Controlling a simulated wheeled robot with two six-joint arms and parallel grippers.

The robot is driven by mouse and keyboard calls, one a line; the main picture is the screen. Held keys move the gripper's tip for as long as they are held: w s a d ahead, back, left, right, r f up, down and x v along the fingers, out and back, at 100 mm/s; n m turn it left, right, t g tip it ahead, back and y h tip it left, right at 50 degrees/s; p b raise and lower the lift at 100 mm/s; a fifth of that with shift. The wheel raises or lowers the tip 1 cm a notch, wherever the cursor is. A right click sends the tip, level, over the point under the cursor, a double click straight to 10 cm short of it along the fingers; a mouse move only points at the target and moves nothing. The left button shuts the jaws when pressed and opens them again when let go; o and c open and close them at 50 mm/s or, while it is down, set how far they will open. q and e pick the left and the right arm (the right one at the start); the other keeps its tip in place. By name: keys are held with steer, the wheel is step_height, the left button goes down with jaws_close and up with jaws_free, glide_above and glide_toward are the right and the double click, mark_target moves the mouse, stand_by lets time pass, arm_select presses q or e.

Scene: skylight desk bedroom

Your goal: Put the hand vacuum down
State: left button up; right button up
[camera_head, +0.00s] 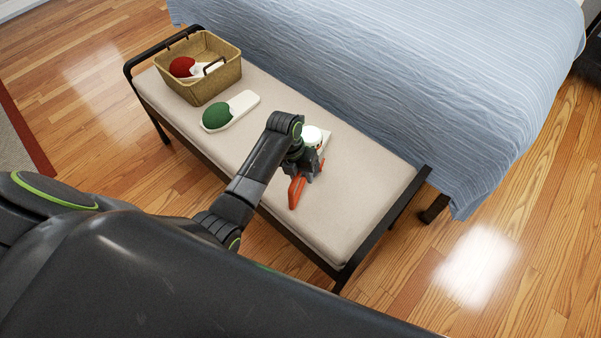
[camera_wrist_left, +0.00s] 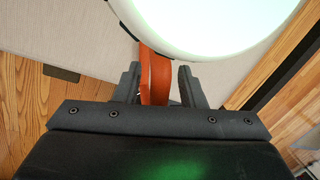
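The hand vacuum shows as an orange handle part (camera_head: 297,191) and a white rounded part (camera_head: 312,135) near the right half of the cushioned bench (camera_head: 345,217). My left gripper (camera_head: 303,165) is over the bench at the vacuum, covering its middle. In the left wrist view the orange part (camera_wrist_left: 154,75) stands between the two fingers, with a thin gap seeming to show beside the right finger. I cannot tell whether the fingers press on it, or whether the vacuum rests fully on the cushion. The white part (camera_wrist_left: 215,18) looms close at the top. My right gripper is not in view.
A green and white slipper-like item (camera_head: 229,111) lies on the bench. A woven basket (camera_head: 206,88) at the bench's far left end holds a red and white one (camera_head: 184,67). The bed (camera_head: 400,80) stands behind. The cushion's right end is clear.

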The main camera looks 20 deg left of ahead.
arm_select(q)
steer(key=shift+r, duration=0.1)
steer(key=shift+a+r, duration=0.1)
steer(key=shift+r, duration=0.2)
steer(key=p+v, duration=0.2)
steer(key=v, duration=0.9)
steer(key=shift+r, duration=0.2)
